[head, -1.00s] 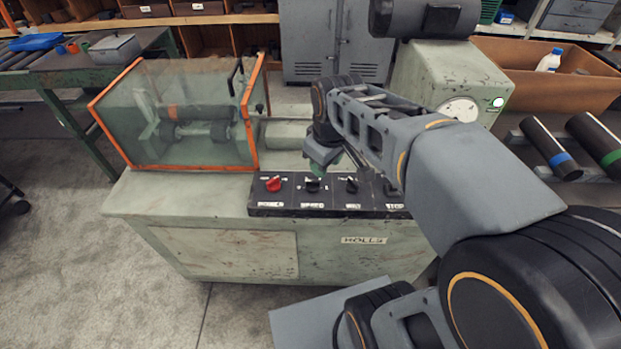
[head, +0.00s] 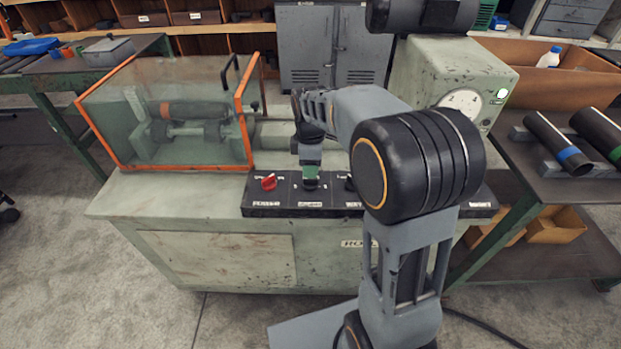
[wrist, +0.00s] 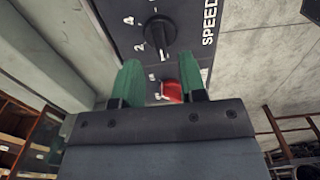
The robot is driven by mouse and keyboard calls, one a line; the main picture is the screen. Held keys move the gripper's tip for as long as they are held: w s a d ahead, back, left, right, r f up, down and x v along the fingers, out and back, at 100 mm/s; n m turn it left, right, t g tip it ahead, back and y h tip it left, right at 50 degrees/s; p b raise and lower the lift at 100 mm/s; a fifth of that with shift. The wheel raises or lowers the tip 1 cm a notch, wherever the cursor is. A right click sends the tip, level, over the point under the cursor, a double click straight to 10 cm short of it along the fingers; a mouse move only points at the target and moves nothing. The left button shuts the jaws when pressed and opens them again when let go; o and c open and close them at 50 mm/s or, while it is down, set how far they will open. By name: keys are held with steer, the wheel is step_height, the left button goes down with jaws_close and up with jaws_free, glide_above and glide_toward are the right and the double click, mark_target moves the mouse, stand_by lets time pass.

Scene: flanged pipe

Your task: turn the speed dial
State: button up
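The speed dial (wrist: 162,32) is a black knob with numbers around it and the word SPEED beside it in the wrist view. In the head view the dial (head: 311,184) is the second knob from the left on the black control panel (head: 282,208). My gripper (wrist: 160,75) is open, with two green fingers apart and nothing held. Its fingertips point toward the dial, which shows beyond them, apart from them in the picture. In the head view my gripper (head: 311,172) hangs just over the dial and partly hides it.
A red knob (head: 268,182) sits left of the dial, and shows between my fingers in the wrist view (wrist: 172,91). Another black knob (head: 349,184) is to the right, partly behind my arm. A clear guard with an orange frame (head: 243,120) stands on the machine at left.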

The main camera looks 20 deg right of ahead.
mark_target(311, 183)
steer(key=shift+f, duration=2.3)
jaws_close()
